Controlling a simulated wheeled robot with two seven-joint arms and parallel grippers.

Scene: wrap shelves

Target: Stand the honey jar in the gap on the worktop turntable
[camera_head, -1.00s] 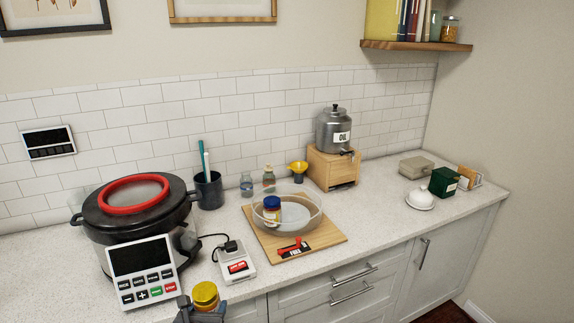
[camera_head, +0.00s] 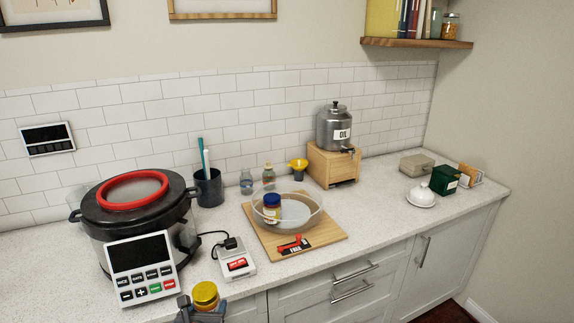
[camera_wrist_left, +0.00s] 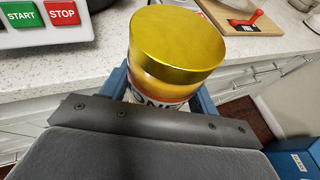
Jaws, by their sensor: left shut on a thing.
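The honey jar (camera_head: 206,294), with a gold lid and a partly visible label, is at the bottom of the head view. My left gripper (camera_head: 203,309) is shut on it, in front of the worktop's front edge. In the left wrist view the jar (camera_wrist_left: 176,50) stands between the blue fingers (camera_wrist_left: 160,100), its lower part hidden. The turntable (camera_head: 312,220) is a clear round tray on a wooden board, farther back and right. A blue-lidded jar (camera_head: 272,208) stands in its left part; the rest of its floor looks bare. My right gripper is out of view.
A red lever (camera_head: 293,245) marked FREE sits at the board's front. A small white device (camera_head: 237,265) with a cable lies left of the board. A large pot (camera_head: 135,215) with a control panel (camera_head: 142,268) stands at left. Bare worktop lies right of the board.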

